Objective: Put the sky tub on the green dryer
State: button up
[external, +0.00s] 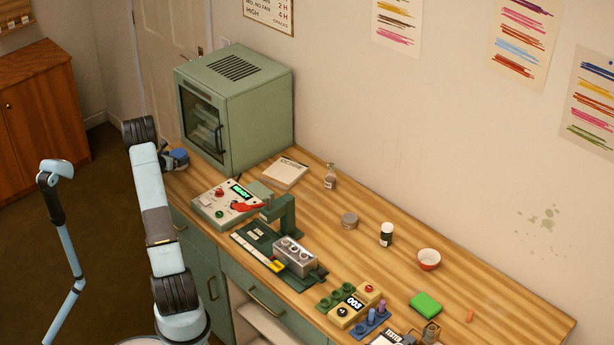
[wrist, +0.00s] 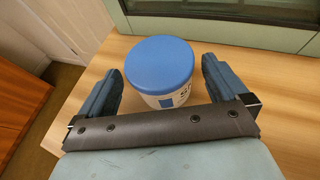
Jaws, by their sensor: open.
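The sky tub (wrist: 159,66) is a round tub with a blue lid and a white label with dark print. It stands upright on the wooden table in front of the green dryer, between my gripper's fingers in the wrist view. My gripper (wrist: 160,85) is open, one finger on each side of the tub, with gaps showing. In the external view my gripper (external: 176,158) is at the table's far left end, and the tub is mostly hidden there. The green dryer (external: 258,112) is a box with a vented flat top and a dark glass door. Its top is bare.
Right of the dryer are a notepad (external: 285,172), a control box (external: 226,204), a green press (external: 283,218) and a small bottle (external: 330,177). The wall stands close behind the dryer.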

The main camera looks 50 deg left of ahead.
jog(key=v, duration=1.1)
jog(key=w+d+r+m+h, duration=0.3)
jog(key=w+d+r+m, duration=0.15)
jog(key=d, duration=0.45)
jog(key=w+d+r+m+h, duration=0.2)
jog(key=w+d+r+m, duration=0.3)
jog(key=d, duration=0.3)
jog(key=w+d+r+m+g+h, duration=0.1)
jog(key=d+r+m, duration=0.15)
jog(key=d, duration=0.55)
jog(key=d+r+m+g+h, duration=0.15)
jog(key=d+m, duration=0.25)
jog(key=d, duration=0.4)
jog(key=w+d+r+m+g+h, duration=0.1)
jog(key=d+r+m+h, duration=0.2)
jog(key=d, duration=0.5)
jog(key=s+d+r+m+g+y, duration=0.1)
jog(key=s+d+r+m+g, duration=0.1)
jog(key=s+d+m, duration=0.45)
jog(key=s+d+r+m+g+y, duration=0.15)
jog(key=d+m, duration=0.25)
jog(key=d, duration=0.6)
jog(key=s+d+r+m+y, duration=0.1)
jog(key=s+d+m+y, duration=0.2)
jog(key=s+m, duration=0.8)
jog(key=s+d, duration=0.2)
jog(key=s, duration=0.2)
jog(key=shift+d, duration=0.35)
